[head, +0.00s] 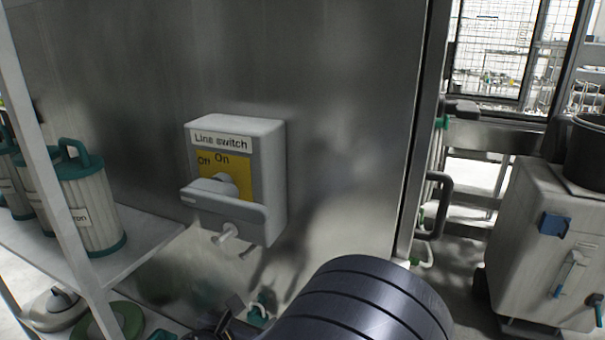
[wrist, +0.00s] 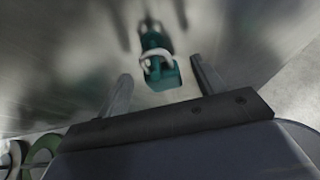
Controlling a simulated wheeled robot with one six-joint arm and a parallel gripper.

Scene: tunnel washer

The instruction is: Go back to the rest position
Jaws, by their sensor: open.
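My gripper (wrist: 160,85) is open in the wrist view, with its two fingers apart and nothing between them. A teal thing with a pale ring (wrist: 158,65) shows beyond the fingertips, apart from them and blurred. In the head view my dark arm link fills the bottom middle and hides most of the gripper. The line switch (head: 235,180) is a grey box with a yellow plate on the steel wall, above and left of my arm. Its handle lies level, and a small pin sticks out below it.
A shelf (head: 140,240) with ribbed, teal-lidded canisters (head: 92,205) stands at the left. A door handle (head: 437,205) is right of the wall panel. A grey wheeled cabinet (head: 545,240) with a black bin (head: 590,150) stands at the right. Some floor shows between panel and cabinet.

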